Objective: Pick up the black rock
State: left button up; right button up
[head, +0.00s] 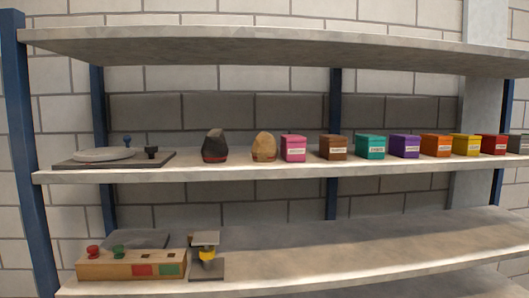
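Neither of my grippers is in the head view, and nothing touches the black rock.
A dark board with a pale round plate (104,155) lies left of the rock. An upper shelf (260,45) overhangs. Below are a wooden block (130,265) and a small stand (207,266).

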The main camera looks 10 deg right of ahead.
aim_at(214, 150)
jog(key=z, duration=0.5)
jog(key=k, duration=0.95)
jog(key=u, duration=0.75)
jog(key=i, duration=1.15)
jog(key=z, duration=0.05)
